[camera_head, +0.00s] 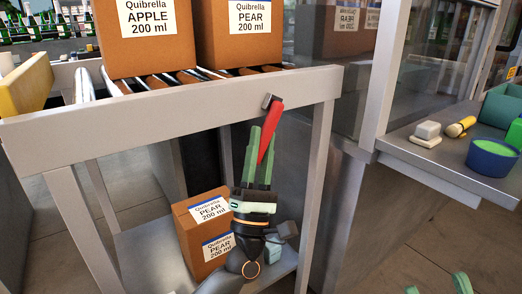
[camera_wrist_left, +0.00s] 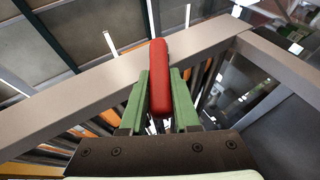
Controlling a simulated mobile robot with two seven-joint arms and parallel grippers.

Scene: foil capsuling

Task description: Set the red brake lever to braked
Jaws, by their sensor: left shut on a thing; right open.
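The red brake lever (camera_head: 270,128) hangs from a dark pivot block on the front rail of the roller conveyor, tilted with its lower end to the left. My left gripper (camera_head: 262,145) reaches up from below with its green fingers on either side of the lever and is shut on it. In the left wrist view the red lever (camera_wrist_left: 159,75) stands between the two green fingers (camera_wrist_left: 160,100). The tips of my right gripper (camera_head: 437,287) show at the bottom right edge, apart and empty.
The conveyor rail (camera_head: 180,105) carries an apple carton (camera_head: 145,50) and a pear carton (camera_head: 238,47). Another pear carton (camera_head: 190,240) sits on the lower shelf. A conveyor leg (camera_head: 318,170) stands right of my left gripper. A side counter (camera_head: 455,155) holds a blue bowl (camera_head: 492,160).

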